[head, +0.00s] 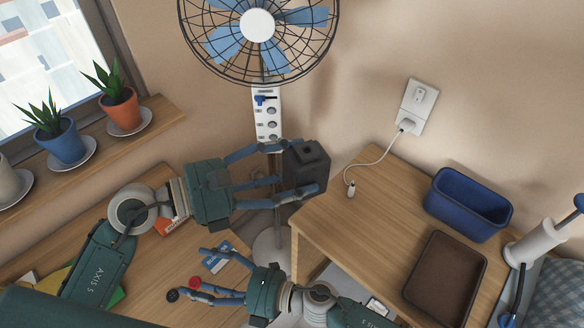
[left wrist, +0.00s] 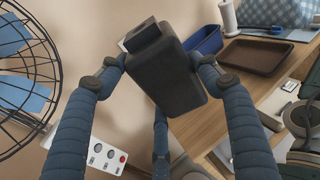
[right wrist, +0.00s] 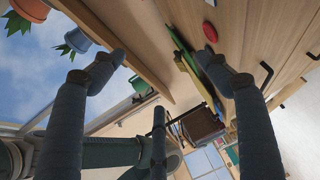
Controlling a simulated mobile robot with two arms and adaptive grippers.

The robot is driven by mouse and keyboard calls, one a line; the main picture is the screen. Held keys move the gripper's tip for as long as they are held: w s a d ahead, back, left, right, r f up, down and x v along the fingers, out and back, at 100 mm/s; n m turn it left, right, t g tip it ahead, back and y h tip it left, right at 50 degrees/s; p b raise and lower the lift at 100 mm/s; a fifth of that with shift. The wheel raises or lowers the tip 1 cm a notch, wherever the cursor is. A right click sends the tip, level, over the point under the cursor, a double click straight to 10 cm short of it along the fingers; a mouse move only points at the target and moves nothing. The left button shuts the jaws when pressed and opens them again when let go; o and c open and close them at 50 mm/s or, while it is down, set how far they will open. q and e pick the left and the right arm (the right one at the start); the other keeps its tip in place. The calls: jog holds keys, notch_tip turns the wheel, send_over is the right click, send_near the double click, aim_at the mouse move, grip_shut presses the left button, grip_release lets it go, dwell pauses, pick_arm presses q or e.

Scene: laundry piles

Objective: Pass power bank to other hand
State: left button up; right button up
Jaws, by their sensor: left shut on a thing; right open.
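The power bank is a dark grey block (head: 307,168) with a smaller raised block at one end. My left gripper (head: 297,168) is shut on it and holds it in the air, left of the right-hand table. In the left wrist view the power bank (left wrist: 165,75) is tilted between the fingers, with a fingertip at each side. My right gripper (head: 188,273) is open, below and left of the power bank in the head view, its fingers pointing left. In the right wrist view nothing is between its fingertips (right wrist: 166,62), and the power bank is not visible there.
The right-hand wooden table (head: 340,215) holds a blue bin (head: 468,204), a brown tray (head: 412,290) and a white charger cable (head: 351,190). A fan (head: 257,26) stands behind my left gripper. Potted plants line the sill (head: 160,118). A red disc (right wrist: 210,32) lies near my right fingers.

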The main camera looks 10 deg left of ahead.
jog(key=s+d+f+m+t, duration=0.2)
jog(key=s+f+m, duration=0.2)
jog(key=s+m, duration=0.25)
pick_arm(q)
jog(key=shift+r, duration=0.1)
jog(key=shift+w, duration=0.1)
pick_arm(e)
jog(key=w+d+f+m+t+h, duration=0.4)
jog(key=w+d+f+m+h, duration=0.2)
jog(key=w+d+f+m, duration=0.45)
jog(key=d+f+m+h, duration=0.5)
jog(key=d+f+h, duration=0.1)
jog(key=d+f, duration=1.05)
jog(key=s+d+f+m+g+h, duration=0.3)
jog(key=s+d+f+m, duration=0.2)
jog(key=s+d+f, duration=0.6)
jog(key=s+d+f+m+g, duration=0.1)
jog(key=s+d+m, duration=0.1)
jog(key=s+d, duration=0.2)
jog(key=s+d+f+m+g+h, duration=0.1)
jog(key=s+d, duration=0.3)
jog(key=s, duration=0.7)
jog(key=shift+f+m+g+h, duration=0.35)
jog(key=shift+m+g, duration=0.25)
jog(key=shift+m, duration=0.3)
jog(key=shift+s, duration=0.1)
